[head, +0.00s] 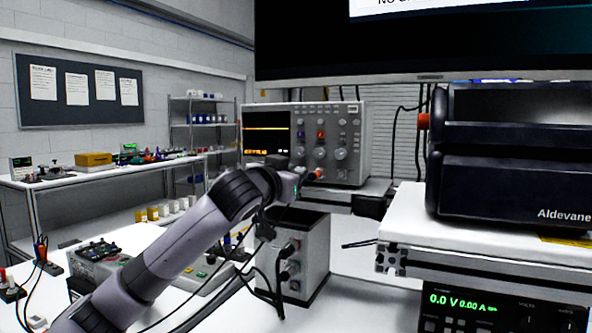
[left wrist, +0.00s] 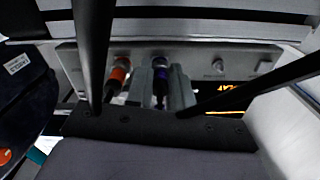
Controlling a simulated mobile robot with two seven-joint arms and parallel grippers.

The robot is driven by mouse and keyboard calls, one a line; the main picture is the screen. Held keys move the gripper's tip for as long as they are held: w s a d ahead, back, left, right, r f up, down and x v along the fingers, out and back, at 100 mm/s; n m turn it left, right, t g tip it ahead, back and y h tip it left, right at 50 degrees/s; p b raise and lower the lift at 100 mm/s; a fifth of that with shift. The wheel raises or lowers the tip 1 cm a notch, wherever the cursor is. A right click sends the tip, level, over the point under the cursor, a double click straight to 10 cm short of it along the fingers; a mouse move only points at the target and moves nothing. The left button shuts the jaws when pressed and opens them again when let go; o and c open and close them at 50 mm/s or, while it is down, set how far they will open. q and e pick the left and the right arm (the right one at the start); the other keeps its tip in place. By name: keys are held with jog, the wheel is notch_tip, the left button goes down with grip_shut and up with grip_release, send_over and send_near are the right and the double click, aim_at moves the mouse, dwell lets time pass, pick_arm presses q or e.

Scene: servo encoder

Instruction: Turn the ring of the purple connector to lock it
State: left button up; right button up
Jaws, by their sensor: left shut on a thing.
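The purple connector (left wrist: 161,73) sits at the face of a grey instrument in the left wrist view. My left gripper (left wrist: 160,88) is shut on it, with one grey finger on each side. An orange connector (left wrist: 121,72) is beside it, outside the fingers; it also shows in the head view (head: 316,174). In the head view my left gripper (head: 288,186) is at the lower front of the instrument (head: 350,150), and the purple connector is hidden there. The turn of its ring cannot be read. My right gripper is in neither view.
A grey box with cables (head: 312,255) stands below my left wrist. A black Aldevane unit (head: 510,190) sits on a white stand at right, above a power supply (head: 500,308). A large monitor (head: 420,45) hangs above. Two dark bars cross the left wrist view.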

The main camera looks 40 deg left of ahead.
pick_arm(q)
jog(key=shift+m+p, duration=0.8)
jog(key=shift+m, duration=0.6)
jog(key=o, duration=0.6)
jog(key=b+v, duration=0.4)
jog(key=v, duration=0.5)
jog(key=shift+b, duration=0.4)
